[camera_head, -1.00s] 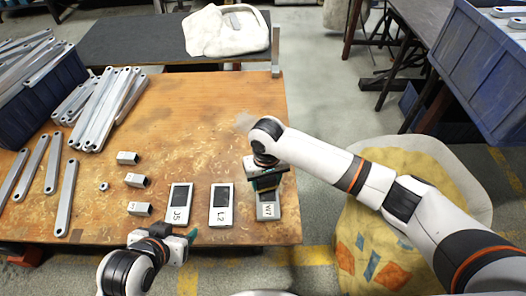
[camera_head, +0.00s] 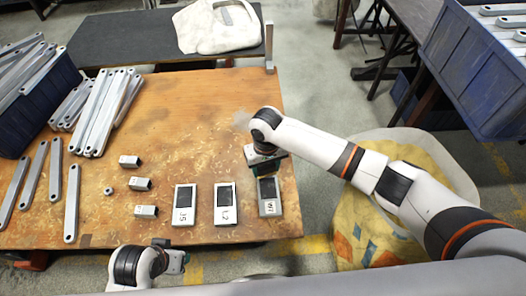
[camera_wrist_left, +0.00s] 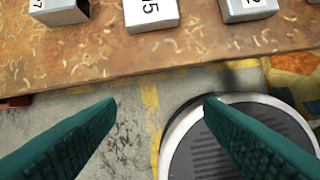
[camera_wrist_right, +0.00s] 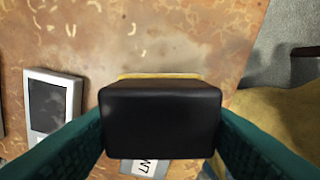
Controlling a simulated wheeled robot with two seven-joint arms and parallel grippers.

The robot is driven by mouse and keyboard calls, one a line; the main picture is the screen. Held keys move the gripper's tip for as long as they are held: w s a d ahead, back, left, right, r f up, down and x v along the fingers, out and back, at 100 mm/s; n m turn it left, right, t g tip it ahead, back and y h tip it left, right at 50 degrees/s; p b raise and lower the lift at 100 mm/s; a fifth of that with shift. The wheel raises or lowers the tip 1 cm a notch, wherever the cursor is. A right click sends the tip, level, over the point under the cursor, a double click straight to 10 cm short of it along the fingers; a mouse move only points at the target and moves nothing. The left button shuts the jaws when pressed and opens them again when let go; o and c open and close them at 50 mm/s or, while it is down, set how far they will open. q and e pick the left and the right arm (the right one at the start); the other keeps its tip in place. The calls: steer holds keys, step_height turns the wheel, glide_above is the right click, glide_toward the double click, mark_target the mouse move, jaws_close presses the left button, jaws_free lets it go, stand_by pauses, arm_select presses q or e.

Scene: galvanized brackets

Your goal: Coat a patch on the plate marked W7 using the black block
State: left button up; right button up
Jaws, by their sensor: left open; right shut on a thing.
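The plate marked W7 (camera_head: 270,207) lies at the right front of the wooden table, with a dark patch on its face. My right gripper (camera_head: 264,166) is just beyond its far end and hides part of that end. In the right wrist view my right gripper is shut on the black block (camera_wrist_right: 160,122), which has a yellowish strip (camera_wrist_right: 160,76) along one edge. The block hides most of W7 there; only its labelled end (camera_wrist_right: 145,168) shows. I cannot tell whether block and plate touch. My left gripper (camera_wrist_left: 158,102) is open and empty, off the table's front edge.
Plates J5 (camera_head: 184,204) and L2 (camera_head: 225,204) lie left of W7. Short metal tubes (camera_head: 145,211), a small nut and long grey bars (camera_head: 72,203) lie further left. Blue bins (camera_head: 478,70) stand at right and far left. The middle of the table is clear.

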steer(key=shift+r, duration=0.4)
steer(key=shift+r+p, duration=0.45)
steer(key=shift+p, duration=0.3)
steer(key=shift+r+p, duration=0.35)
steer(key=shift+p, duration=0.1)
steer(key=shift+r+p, duration=0.35)
steer(key=shift+p, duration=0.05)
steer(key=shift+r+p, duration=0.35)
steer(key=shift+p, duration=0.1)
arm_select(q)
steer(key=s+a+f, duration=0.1)
steer(key=s+f, duration=0.2)
steer(key=f, duration=0.7)
steer(key=s+a+f+g+p, duration=0.1)
steer(key=s+f, duration=0.2)
steer(key=f, duration=0.6)
steer(key=shift+s+a+f, duration=0.2)
steer(key=shift+a+f, duration=0.05)
steer(key=shift+f, duration=0.1)
arm_select(e)
steer(key=shift+r, duration=0.6)
